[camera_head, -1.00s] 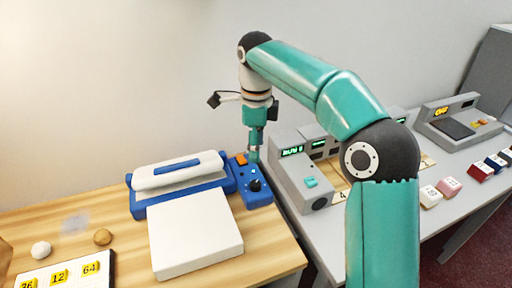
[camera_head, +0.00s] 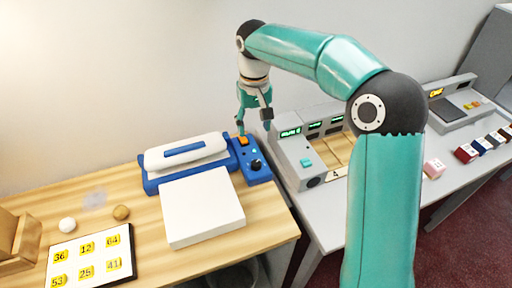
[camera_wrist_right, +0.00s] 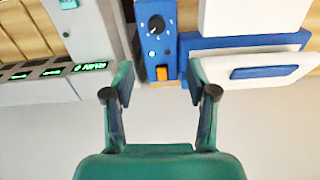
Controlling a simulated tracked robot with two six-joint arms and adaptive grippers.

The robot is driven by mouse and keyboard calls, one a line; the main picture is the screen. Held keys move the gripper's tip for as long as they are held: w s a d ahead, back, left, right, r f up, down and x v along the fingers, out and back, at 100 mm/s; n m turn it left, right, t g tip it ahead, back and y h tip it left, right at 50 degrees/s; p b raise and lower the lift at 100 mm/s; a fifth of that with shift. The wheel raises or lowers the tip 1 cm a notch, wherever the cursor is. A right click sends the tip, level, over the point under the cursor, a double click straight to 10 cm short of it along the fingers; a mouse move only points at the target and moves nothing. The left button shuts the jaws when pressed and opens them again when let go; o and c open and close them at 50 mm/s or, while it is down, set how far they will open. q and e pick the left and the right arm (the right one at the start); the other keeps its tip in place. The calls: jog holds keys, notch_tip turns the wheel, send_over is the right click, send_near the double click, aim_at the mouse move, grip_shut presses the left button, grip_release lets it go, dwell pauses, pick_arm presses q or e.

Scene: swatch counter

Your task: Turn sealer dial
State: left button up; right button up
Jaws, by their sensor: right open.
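The sealer (camera_head: 188,148) is a blue machine with a white top on the wooden counter. Its blue control box (camera_head: 262,175) stands at its right end, with a black dial (camera_head: 257,164) near the front and an orange switch (camera_head: 243,141) at the back. My right gripper (camera_head: 254,126) is open and empty, above the back end of the box. In the right wrist view, the fingers (camera_wrist_right: 160,75) spread either side of the orange switch (camera_wrist_right: 162,73). The dial (camera_wrist_right: 156,23) lies beyond the fingertips, unobstructed. My left gripper does not show.
A white block (camera_head: 203,208) lies in front of the sealer. A grey machine with green displays (camera_head: 290,132) stands close right of the control box. A numbered card (camera_head: 92,260) and two small balls lie at left. Bare wood shows between them.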

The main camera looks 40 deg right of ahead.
aim_at(256, 163)
pick_arm(q)
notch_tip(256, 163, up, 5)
jog(key=p, duration=0.3)
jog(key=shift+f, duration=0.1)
pick_arm(e)
jog(key=f, duration=1.4)
jog(key=shift+s+d+f, duration=0.2)
jog(key=shift+c, duration=0.3)
